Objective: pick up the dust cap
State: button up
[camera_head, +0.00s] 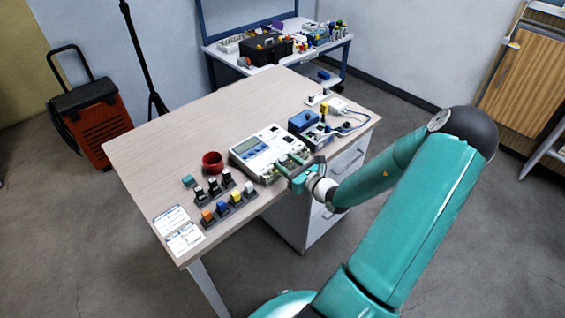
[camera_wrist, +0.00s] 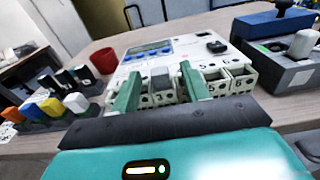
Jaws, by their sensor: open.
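A small grey cap (camera_wrist: 161,77), which looks like the dust cap, sits on the front socket row of a white instrument (camera_head: 246,147). The instrument also shows in the wrist view (camera_wrist: 187,48). My gripper (camera_head: 282,160) reaches over the instrument's front right edge. In the wrist view, my gripper (camera_wrist: 159,73) has its two green fingers apart, one on each side of the grey cap. I cannot tell whether either finger touches it. In the head view the cap is too small to make out beside the fingers.
A red cup (camera_head: 212,162) stands left of the instrument. Several coloured blocks in dark holders (camera_head: 222,209) stand at the front left. A blue-topped device (camera_head: 303,121) stands close on the right. The back left of the wooden table (camera_head: 190,110) is clear.

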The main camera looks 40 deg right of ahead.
grip_shut()
jog(key=shift+r, duration=0.15)
